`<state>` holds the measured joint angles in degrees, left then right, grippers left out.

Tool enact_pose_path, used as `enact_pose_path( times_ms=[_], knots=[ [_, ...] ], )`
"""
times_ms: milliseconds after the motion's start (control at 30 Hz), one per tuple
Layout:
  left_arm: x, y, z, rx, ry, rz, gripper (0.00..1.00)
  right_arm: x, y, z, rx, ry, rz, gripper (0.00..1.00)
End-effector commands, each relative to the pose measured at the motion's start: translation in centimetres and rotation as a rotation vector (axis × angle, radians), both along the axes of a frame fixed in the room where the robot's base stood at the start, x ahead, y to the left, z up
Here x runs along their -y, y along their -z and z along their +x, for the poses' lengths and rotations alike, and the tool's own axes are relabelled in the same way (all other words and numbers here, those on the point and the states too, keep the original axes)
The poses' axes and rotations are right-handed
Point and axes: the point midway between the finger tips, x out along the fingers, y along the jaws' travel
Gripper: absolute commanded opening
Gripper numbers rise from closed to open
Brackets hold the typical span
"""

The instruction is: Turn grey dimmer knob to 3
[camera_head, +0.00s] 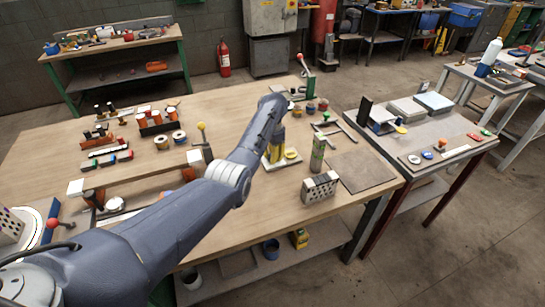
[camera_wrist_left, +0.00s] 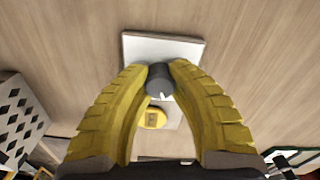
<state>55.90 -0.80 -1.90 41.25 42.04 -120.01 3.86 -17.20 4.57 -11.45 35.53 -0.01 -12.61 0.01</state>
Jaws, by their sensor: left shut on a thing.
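The grey dimmer knob (camera_wrist_left: 160,82) sits on a pale plate (camera_wrist_left: 185,48) in the left wrist view, with a small white mark on its lower edge. My left gripper (camera_wrist_left: 161,78) has its two yellow fingers closed on the knob from both sides. In the head view my left gripper (camera_head: 277,151) points down at the plate (camera_head: 290,162) on the wooden bench, and the knob is hidden there. A round yellow part (camera_wrist_left: 152,118) lies just below the knob; it also shows in the head view (camera_head: 291,153). I cannot read any numbers. My right gripper is not in view.
Several small jars stand behind. The bench front (camera_head: 260,215) is clear.

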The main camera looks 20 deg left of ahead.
Motion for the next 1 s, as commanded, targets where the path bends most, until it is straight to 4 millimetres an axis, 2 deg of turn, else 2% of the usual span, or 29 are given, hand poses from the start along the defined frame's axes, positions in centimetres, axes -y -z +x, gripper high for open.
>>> enact_pose_path(
  times_ms=[600, 1000],
  knots=[
    [0.08, -0.14, 0.08, 0.003, 0.577, -0.001, 0.00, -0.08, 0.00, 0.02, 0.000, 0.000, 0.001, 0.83],
    [0.09, -0.14, 0.06, 0.003, 0.850, 0.000, 0.00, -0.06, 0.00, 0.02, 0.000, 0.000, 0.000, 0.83]
  ],
)
